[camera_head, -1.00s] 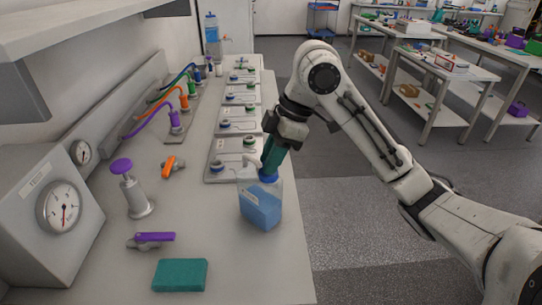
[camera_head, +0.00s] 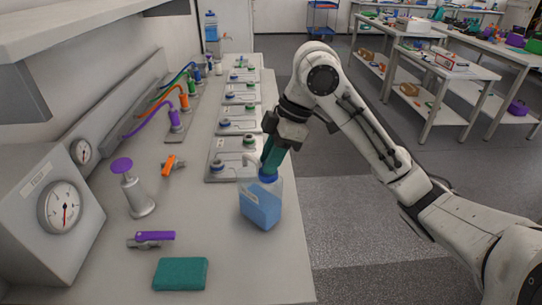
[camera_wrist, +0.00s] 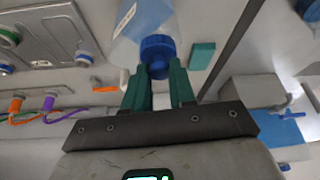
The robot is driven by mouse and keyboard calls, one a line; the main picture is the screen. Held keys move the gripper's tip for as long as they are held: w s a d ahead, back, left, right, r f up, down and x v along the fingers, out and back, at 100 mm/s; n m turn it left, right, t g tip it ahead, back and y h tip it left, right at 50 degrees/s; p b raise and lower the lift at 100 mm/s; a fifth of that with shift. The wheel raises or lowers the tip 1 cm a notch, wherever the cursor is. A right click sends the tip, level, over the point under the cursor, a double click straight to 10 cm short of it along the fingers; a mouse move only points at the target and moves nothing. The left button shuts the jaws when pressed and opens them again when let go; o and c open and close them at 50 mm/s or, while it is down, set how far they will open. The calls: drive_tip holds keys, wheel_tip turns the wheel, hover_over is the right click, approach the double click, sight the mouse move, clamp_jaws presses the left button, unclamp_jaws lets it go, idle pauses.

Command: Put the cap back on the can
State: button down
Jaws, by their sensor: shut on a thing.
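The can (camera_head: 261,207) is a translucent jug with blue liquid, upright near the bench's right edge. It also shows at the top of the wrist view (camera_wrist: 135,22). The blue cap (camera_head: 268,177) is at the can's mouth, and it shows ribbed in the wrist view (camera_wrist: 158,47). My gripper (camera_head: 269,168) points down from above, its green fingers shut on the cap; they also flank it in the wrist view (camera_wrist: 161,72). I cannot tell whether the cap is seated on the neck, since the fingers hide part of it.
A teal block (camera_head: 180,274) and a purple-handled valve (camera_head: 151,238) lie in front on the bench. A purple-topped pump (camera_head: 133,190) and a gauge box (camera_head: 50,212) stand at left. Grey plates with fittings (camera_head: 232,157) lie behind the can. Bare bench lies left of the can.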

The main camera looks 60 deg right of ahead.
drive_tip(key=shift+f, duration=0.1)
drive_tip(key=c, duration=0.8)
unclamp_jaws()
drive_tip(key=shift+c, duration=0.2)
drive_tip(key=o, duration=0.4)
drive_tip(key=shift+r+p, duration=3.5)
drive_tip(key=shift+r, duration=0.1)
drive_tip(key=shift+c, duration=0.2)
